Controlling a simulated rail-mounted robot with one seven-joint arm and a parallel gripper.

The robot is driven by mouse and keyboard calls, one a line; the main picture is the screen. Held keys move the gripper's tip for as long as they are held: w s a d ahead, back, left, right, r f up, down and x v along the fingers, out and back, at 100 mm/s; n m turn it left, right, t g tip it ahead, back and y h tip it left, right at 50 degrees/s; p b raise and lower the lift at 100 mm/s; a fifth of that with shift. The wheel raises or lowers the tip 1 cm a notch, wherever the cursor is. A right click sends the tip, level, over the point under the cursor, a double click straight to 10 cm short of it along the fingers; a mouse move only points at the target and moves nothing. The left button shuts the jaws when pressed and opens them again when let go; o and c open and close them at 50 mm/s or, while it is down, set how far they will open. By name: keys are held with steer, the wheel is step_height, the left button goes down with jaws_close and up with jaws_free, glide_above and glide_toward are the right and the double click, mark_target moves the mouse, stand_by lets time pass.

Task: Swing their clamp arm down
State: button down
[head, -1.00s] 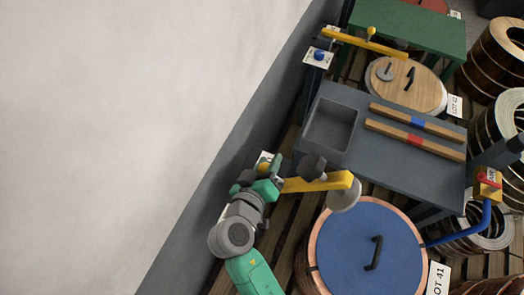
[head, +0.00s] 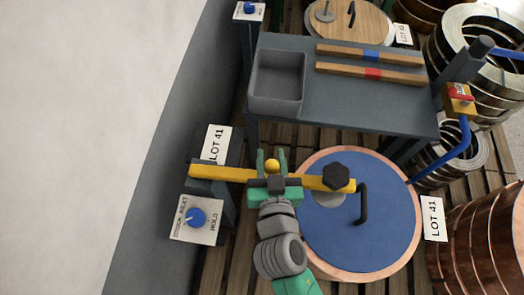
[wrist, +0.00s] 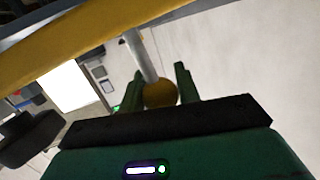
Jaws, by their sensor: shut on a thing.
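The yellow clamp arm (head: 222,174) reaches from a dark post on the left out over the blue lid (head: 330,238) of the copper-rimmed coil. A black knob (head: 336,176) sits at its outer end, with a grey round pad (head: 328,200) below, over the lid's upper part. I cannot tell whether the pad touches the lid. My gripper (head: 272,164) is shut on the yellow ball handle (head: 272,167) at the middle of the arm. In the wrist view, the ball (wrist: 160,93) on its rod sits between my gripper's fingers (wrist: 161,88).
A switch box with a blue dial (head: 196,217) stands left of the lid. A grey table (head: 345,105) with a tray (head: 277,82) and two wooden bars stands behind. A blue pipe (head: 440,160) and copper coils (head: 480,240) lie to the right. A black handle (head: 362,205) rises from the lid.

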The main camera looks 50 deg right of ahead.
steer(key=shift+s+d+f+b, duration=0.1)
steer(key=shift+s+f+b, duration=0.1)
steer(key=shift+f+b, duration=0.25)
steer(key=shift+s+d+f+b, duration=0.1)
steer(key=shift+s+f+b, duration=0.1)
steer(key=shift+f, duration=0.4)
steer(key=c, duration=1)
jaws_free()
steer(key=shift+c, duration=0.2)
steer(key=shift+w, duration=0.1)
steer(key=shift+s+a+r, duration=0.1)
steer(key=shift+s+a, duration=0.1)
steer(key=shift+s, duration=0.1)
steer(key=v, duration=0.7)
steer(key=shift+p, duration=0.35)
